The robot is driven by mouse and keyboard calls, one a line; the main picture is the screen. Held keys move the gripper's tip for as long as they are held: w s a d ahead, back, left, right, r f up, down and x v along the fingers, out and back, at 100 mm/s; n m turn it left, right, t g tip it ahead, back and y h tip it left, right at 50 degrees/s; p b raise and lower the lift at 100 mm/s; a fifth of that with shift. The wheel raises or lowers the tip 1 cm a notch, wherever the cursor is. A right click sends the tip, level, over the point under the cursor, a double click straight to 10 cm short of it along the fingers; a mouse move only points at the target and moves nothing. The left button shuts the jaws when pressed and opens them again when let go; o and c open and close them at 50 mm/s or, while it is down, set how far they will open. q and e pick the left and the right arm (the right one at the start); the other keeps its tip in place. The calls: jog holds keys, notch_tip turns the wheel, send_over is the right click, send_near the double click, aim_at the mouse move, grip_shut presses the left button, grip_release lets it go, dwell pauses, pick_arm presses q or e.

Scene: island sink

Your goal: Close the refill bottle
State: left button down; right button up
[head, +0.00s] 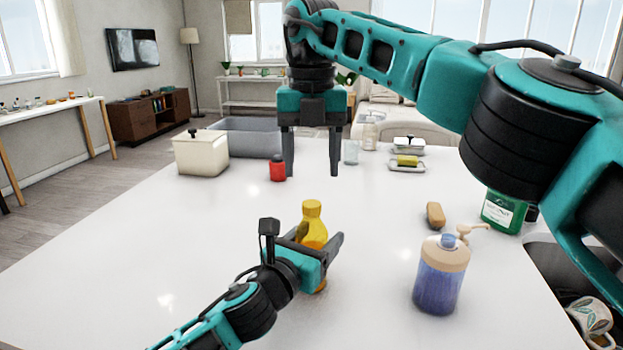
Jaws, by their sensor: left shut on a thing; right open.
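A yellow-orange bottle (312,232), which looks like the refill bottle, stands upright on the white counter (180,250). My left gripper (321,243) is shut on its body from the front left and hides part of it. Its top is yellow; I cannot tell whether this is a seated cap or the bare neck. My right gripper (311,172) is open and empty, fingers pointing down, above and behind the bottle in the picture. A pump dispenser (440,285) with blue liquid and a beige pump top stands at the front right.
A small red container (277,170) with a dark top stands behind the bottle. A cream box (201,153), a grey bin (245,138) and a yellow sponge on a dish (407,161) are farther back. A brown block (435,215) and a green bottle (503,213) are right, near the sink edge.

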jog(key=shift+r, duration=0.65)
pick_arm(q)
jog(key=shift+c, duration=0.6)
grip_release()
jog(key=v, duration=1.2)
jog(key=shift+p, duration=0.3)
pick_arm(e)
jog(key=shift+r, duration=0.3)
pick_arm(q)
jog(key=shift+s+a, duration=0.25)
jog(key=shift+s, duration=0.15)
